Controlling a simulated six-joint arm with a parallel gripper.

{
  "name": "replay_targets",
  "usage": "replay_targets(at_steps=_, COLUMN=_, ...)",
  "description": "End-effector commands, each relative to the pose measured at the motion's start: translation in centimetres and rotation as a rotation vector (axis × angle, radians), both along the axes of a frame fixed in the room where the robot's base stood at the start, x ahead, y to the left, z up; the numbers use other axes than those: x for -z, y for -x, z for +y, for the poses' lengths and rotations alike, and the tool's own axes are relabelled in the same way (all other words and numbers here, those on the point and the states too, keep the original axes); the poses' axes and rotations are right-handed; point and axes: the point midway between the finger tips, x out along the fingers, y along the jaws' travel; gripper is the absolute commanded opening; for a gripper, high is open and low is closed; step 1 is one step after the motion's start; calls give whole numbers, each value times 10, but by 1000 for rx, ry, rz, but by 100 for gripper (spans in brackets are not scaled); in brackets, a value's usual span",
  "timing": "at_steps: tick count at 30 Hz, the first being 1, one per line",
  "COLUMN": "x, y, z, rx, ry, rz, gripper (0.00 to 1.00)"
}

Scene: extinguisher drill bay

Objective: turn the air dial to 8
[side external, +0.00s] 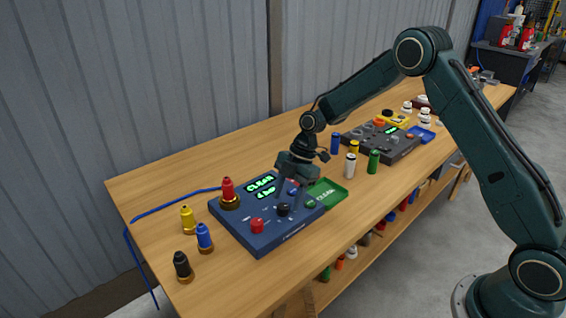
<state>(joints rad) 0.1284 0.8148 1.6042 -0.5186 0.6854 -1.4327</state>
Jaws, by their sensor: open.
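A blue control box (249,238) sits on the wooden bench. Its green-lit display (260,188) appears to read "CLEAR" with "4 BAR" below it. A black dial (284,210) is on the box's top face, with a red button (257,226) to its left and a green button (310,204) to its right. Which marking the dial points to is too small to read. My gripper (290,205) is open and points down over the dial, its fingers at or just above it. I cannot tell whether they touch it. The gripper partly hides the box's right side.
A red bottle-like piece (228,190) stands at the box's left corner; yellow (188,219), blue (204,236) and black (182,265) ones stand farther left. A green tray (340,199) lies close on the right. White (350,166) and green (374,162) cylinders and a dark box (400,150) are beyond.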

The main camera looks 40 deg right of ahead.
Motion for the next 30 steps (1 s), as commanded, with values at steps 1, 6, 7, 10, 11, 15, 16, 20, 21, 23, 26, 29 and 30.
replay_targets(at_steps=1, x=6, y=0, z=3, rx=-1, ry=-1, rz=3, gripper=51)
replay_targets(at_steps=6, x=16, y=0, z=7, rx=-1, ry=-1, rz=1, gripper=51)
replay_targets(at_steps=7, x=17, y=0, z=8, rx=-1, ry=-1, rz=1, gripper=51)
replay_targets(at_steps=10, x=19, y=0, z=8, rx=-1, ry=-1, rz=1, gripper=51)
replay_targets(at_steps=11, x=19, y=0, z=8, rx=-1, ry=0, rz=1, gripper=51)
replay_targets(at_steps=15, x=19, y=0, z=8, rx=-1, ry=0, rz=1, gripper=51)
replay_targets(at_steps=16, x=19, y=0, z=8, rx=-1, ry=0, rz=1, gripper=51)
replay_targets(at_steps=20, x=19, y=0, z=8, rx=-1, ry=0, rz=1, gripper=34)
replay_targets(at_steps=21, x=19, y=0, z=8, rx=-1, ry=0, rz=1, gripper=26)
replay_targets(at_steps=23, x=19, y=0, z=8, rx=-1, ry=0, rz=1, gripper=14)
replay_targets(at_steps=26, x=19, y=0, z=8, rx=-1, ry=0, rz=1, gripper=7)
replay_targets(at_steps=29, x=19, y=0, z=8, rx=2, ry=0, rz=1, gripper=7)
replay_targets(at_steps=30, x=19, y=0, z=8, rx=4, ry=0, rz=1, gripper=7)
